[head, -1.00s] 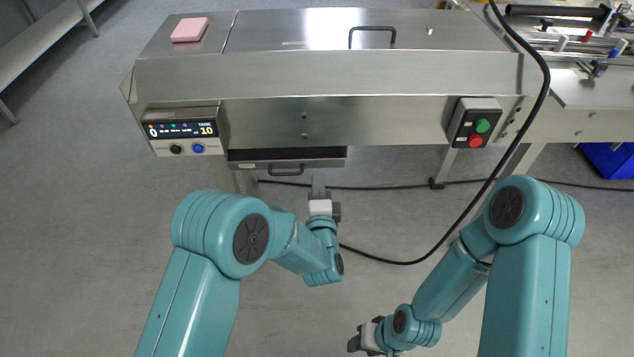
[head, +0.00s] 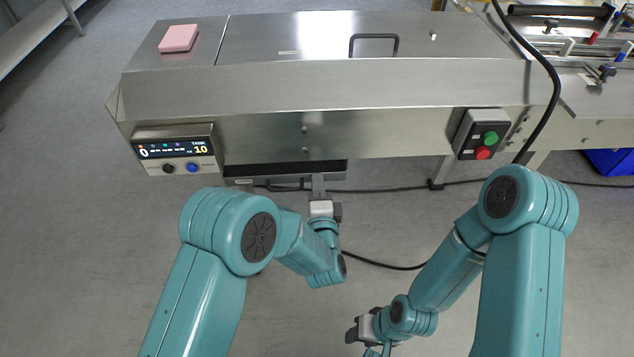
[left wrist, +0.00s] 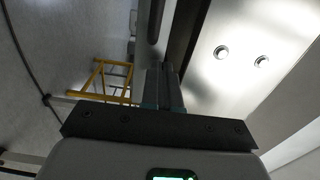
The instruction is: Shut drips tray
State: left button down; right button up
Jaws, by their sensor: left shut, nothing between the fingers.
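The drips tray (head: 238,181) is a shallow steel drawer under the machine, left of the middle in the head view. It is partly out, with its dark inside showing above the front and a dark bar handle (head: 285,188) on it. My left gripper (head: 318,180) is shut and empty. Its tips overlap the tray's front in the picture, right of the handle; whether they touch cannot be told. In the left wrist view the shut fingers (left wrist: 162,85) point toward the machine's underside. My right gripper (head: 354,335) is low in the head view, away from the tray; its fingers are unclear.
The steel flow wrapper (head: 380,85) spans the top. A control panel (head: 175,150) sits left of the tray, and a green and red button box (head: 482,135) right. A black cable (head: 385,264) crosses the floor. A yellow frame (left wrist: 103,80) shows in the left wrist view.

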pick_arm(q)
jog(key=shift+w, duration=0.15)
pick_arm(e)
jog(key=shift+w+a, duration=0.1)
jog(key=shift+w, duration=0.25)
